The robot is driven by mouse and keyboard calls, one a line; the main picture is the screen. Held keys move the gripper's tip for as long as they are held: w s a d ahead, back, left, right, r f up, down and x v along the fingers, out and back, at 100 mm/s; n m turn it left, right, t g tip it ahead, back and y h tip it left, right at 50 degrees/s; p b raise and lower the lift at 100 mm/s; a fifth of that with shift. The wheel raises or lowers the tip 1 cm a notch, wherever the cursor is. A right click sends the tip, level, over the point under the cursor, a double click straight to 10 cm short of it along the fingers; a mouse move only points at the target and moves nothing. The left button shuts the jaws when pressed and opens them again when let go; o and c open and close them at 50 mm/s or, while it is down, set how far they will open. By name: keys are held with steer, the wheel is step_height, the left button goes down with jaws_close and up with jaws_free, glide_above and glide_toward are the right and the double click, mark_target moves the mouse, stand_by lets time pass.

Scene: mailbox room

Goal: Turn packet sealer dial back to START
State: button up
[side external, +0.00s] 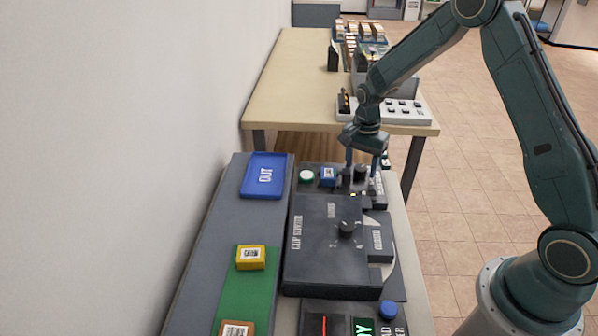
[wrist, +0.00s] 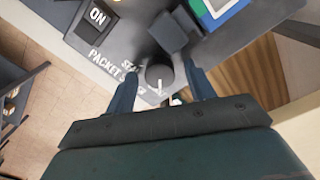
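The packet sealer dial (wrist: 160,74) is a dark round knob in the wrist view, on a dark panel lettered PACKET S..., with part of the lettering hidden. White lettering that seems to read SEAL is beside it. A small white mark lies just below the knob. My gripper (wrist: 160,69) is open, with one blue-grey finger on each side of the dial and visible gaps to both. In the side view my gripper (side external: 363,166) points down at the far end of the dark machine row, low over the sealer panel. The dial's exact setting is unclear.
A dark block (wrist: 169,32) stands close to the dial, and an ON switch (wrist: 98,15) is at the panel's corner. The clip machine (side external: 322,240) is nearer; a blue OUT tray (side external: 264,175) is left.

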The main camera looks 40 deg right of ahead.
mark_target(360, 167)
steer(key=shift+r, duration=0.15)
step_height(360, 167, up, 14)
steer(key=shift+f, duration=0.2)
stand_by(0.6)
steer(key=s+a+r+n+t, duration=0.2)
steer(key=s+a+r+n, duration=0.15)
steer(key=s+r, duration=0.3)
steer(key=s+a+r+n+t, duration=0.1)
steer(key=s+a+r+n, duration=0.25)
steer(key=s+r, duration=0.3)
steer(key=s+a+n+t, duration=0.2)
steer(key=s+n, duration=0.6)
steer(key=s, duration=0.7)
steer(key=shift+a+f+t, duration=0.3)
steer(key=shift+a+t, duration=0.1)
steer(key=shift+a, duration=0.1)
